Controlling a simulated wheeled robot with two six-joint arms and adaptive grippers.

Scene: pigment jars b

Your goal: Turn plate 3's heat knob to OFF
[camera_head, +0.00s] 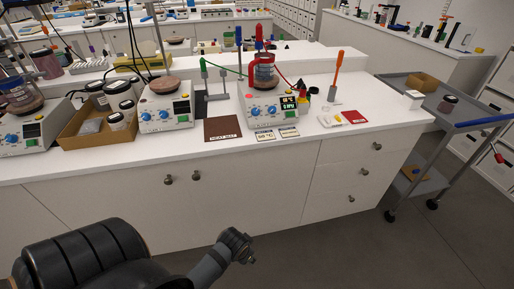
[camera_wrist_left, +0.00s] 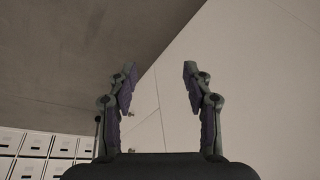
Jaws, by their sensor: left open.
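Several hot plates with blue knobs stand on the white bench, and I cannot read which is plate 3. The right hot plate (camera_head: 268,103) has lit displays and blue knobs (camera_head: 256,111) on its front, with a vessel (camera_head: 264,72) on top. The middle hot plate (camera_head: 166,113) carries a round brown-topped dish, and another hot plate (camera_head: 30,130) stands at the left edge. The knob settings are too small to read. My left gripper (camera_head: 240,245) is below and in front of the bench, far from the knobs. In the wrist view it (camera_wrist_left: 157,90) is open and empty. My right gripper is not in view.
A dark heat mat (camera_head: 222,129), small cards (camera_head: 265,135) and a red card (camera_head: 354,117) lie along the front of the bench. A cardboard tray (camera_head: 72,135) with jars sits at left. A grey cart (camera_head: 412,178) stands at the right end. Space before the cabinets is clear.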

